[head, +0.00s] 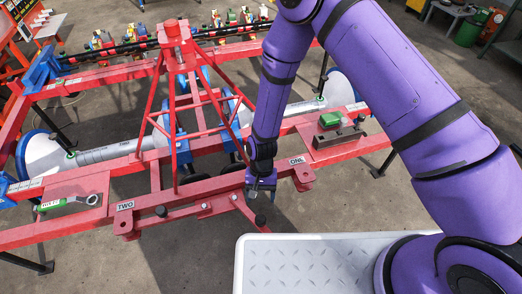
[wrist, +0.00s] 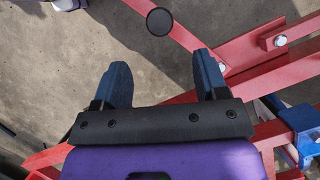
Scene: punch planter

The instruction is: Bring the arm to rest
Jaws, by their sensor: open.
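My gripper (head: 262,187) hangs at the end of my purple arm, pointing down just in front of the red frame's front beam (head: 222,181), near the "ONE" label. In the wrist view my gripper (wrist: 163,88) shows two dark blue fingers spread apart with nothing between them. Past the fingertips are a black round knob (wrist: 160,21) and concrete floor (wrist: 95,45). In the head view a black knob (head: 260,220) sits just below my gripper. I cannot tell how much clearance lies between my gripper and the beam.
A green-topped block (head: 330,119) sits on a dark bar on the frame, right of my gripper. A red tripod tower (head: 175,90) rises behind. A grey tread-plate deck (head: 310,265) is in front. Floor shows between the beams.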

